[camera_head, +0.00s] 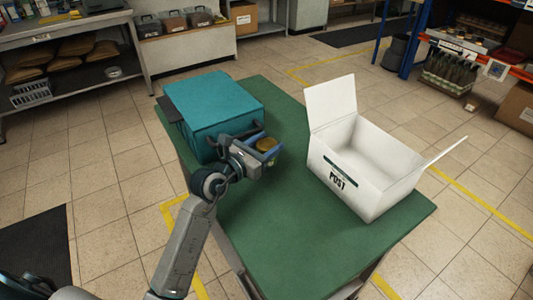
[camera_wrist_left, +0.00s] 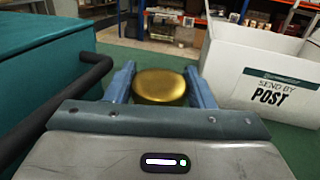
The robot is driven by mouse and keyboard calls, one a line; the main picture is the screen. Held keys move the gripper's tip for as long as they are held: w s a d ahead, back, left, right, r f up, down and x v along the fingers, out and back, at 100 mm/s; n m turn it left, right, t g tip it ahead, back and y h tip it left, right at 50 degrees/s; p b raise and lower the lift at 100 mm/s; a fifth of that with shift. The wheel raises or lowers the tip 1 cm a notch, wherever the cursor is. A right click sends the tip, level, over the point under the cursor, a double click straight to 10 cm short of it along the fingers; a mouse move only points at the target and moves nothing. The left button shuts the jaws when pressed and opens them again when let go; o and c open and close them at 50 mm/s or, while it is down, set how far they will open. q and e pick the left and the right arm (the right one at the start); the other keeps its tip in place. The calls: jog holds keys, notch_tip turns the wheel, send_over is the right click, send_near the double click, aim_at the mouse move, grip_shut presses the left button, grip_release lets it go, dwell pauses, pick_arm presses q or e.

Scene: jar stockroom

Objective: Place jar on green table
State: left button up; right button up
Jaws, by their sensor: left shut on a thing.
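The jar shows its round gold lid (camera_wrist_left: 160,86) in the left wrist view, between the two blue fingers of my left gripper (camera_wrist_left: 161,84). In the head view the lid (camera_head: 266,145) shows at the tip of my left gripper (camera_head: 264,148), which is shut on the jar. The jar's body is mostly hidden by the gripper. The jar is over the green table (camera_head: 290,230), between the teal box and the white box. I cannot tell whether its base touches the table. My right gripper is not in view.
A teal box (camera_head: 212,104) with a dark handle stands close to the left of my gripper. An open white box marked POST (camera_head: 365,165) stands to the right, its flaps sticking out. The front of the green table is clear. Shelves (camera_head: 75,62) stand behind.

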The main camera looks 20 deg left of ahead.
pick_arm(q)
jog(key=shift+w+a+f, duration=0.1)
jog(key=shift+w, duration=0.15)
notch_tip(320, 180, down, 2)
jog(key=shift+f+b, duration=0.15)
jog(key=shift+b, duration=0.25)
jog(key=shift+f, duration=0.5)
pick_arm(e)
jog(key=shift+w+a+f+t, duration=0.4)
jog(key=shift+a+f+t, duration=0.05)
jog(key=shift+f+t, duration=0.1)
pick_arm(q)
jog(key=shift+f, duration=0.15)
jog(key=o, duration=1.2)
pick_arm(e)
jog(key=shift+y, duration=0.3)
